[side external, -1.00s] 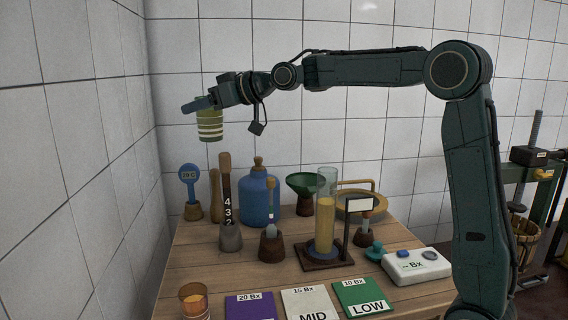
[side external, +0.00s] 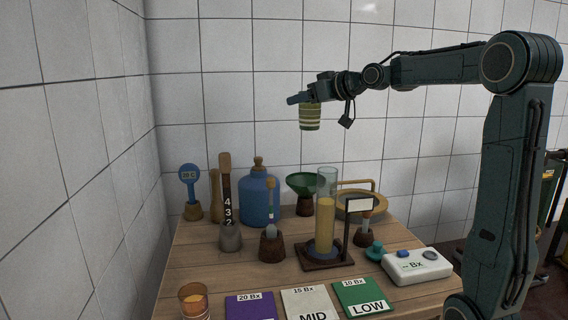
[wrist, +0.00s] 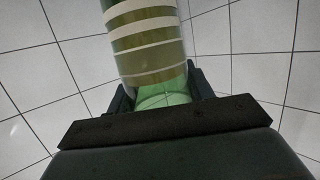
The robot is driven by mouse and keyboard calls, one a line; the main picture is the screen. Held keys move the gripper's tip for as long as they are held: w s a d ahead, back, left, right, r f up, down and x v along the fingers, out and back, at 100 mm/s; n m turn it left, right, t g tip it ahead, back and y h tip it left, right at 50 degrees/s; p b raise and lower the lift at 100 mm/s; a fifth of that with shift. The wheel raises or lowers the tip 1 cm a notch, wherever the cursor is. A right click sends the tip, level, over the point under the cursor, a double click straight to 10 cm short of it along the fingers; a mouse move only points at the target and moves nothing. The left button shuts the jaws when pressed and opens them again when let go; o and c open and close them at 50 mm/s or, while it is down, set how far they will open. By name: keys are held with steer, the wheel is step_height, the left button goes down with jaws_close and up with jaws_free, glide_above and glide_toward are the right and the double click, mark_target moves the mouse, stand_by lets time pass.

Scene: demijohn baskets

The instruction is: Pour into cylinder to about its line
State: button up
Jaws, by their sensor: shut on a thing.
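My gripper (side external: 305,98) is shut on a green cup with pale bands (side external: 310,118), high above the table in the side view. The cup looks about upright and also shows between the jaws in the wrist view (wrist: 145,40). The clear glass cylinder (side external: 327,180) stands upright on a dark wooden base below and slightly right of the cup, well apart from it. Amber liquid (side external: 325,222) fills much of the cylinder, with an empty glass part above. I cannot make out the cylinder's line, nor the liquid inside the cup.
A blue jug (side external: 259,200), green funnel (side external: 303,184) and brass pan (side external: 361,205) stand behind. A small white sign (side external: 360,205) rises right of the cylinder. A Bx meter (side external: 416,266), colored cards (side external: 308,303) and an amber glass (side external: 194,301) are nearer. The air around the cup is clear.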

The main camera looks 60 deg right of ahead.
steer(key=s+d+m+h, duration=0.2)
steer(key=s+d, duration=0.3)
steer(key=s, duration=0.1)
steer(key=shift+s+d+f, duration=0.1)
steer(key=shift+d+f, duration=0.05)
steer(key=shift+f, duration=1.15)
steer(key=shift+d+f, duration=0.1)
steer(key=shift+f, duration=1.15)
steer(key=shift+f, duration=0.2)
steer(key=shift+d+f+n+g+h, duration=0.15)
steer(key=shift+f+n+h, duration=0.45)
steer(key=shift+n, duration=0.45)
steer(key=shift+f+n+g+h, duration=0.1)
steer(key=shift+f+n+h, duration=0.55)
steer(key=shift+n, duration=0.35)
steer(key=shift+d+f+n+g+h, duration=0.15)
steer(key=shift+f+n+h, duration=0.3)
steer(key=shift+f+n, duration=0.45)
steer(key=shift+a+r+n, duration=0.1)
steer(key=shift+r+n, duration=0.05)
steer(key=shift+n, duration=0.2)
steer(key=shift+a+f+n+h, duration=0.1)
steer(key=shift+f+n+h, duration=0.3)
steer(key=shift+n, duration=0.4)
stand_by(0.6)
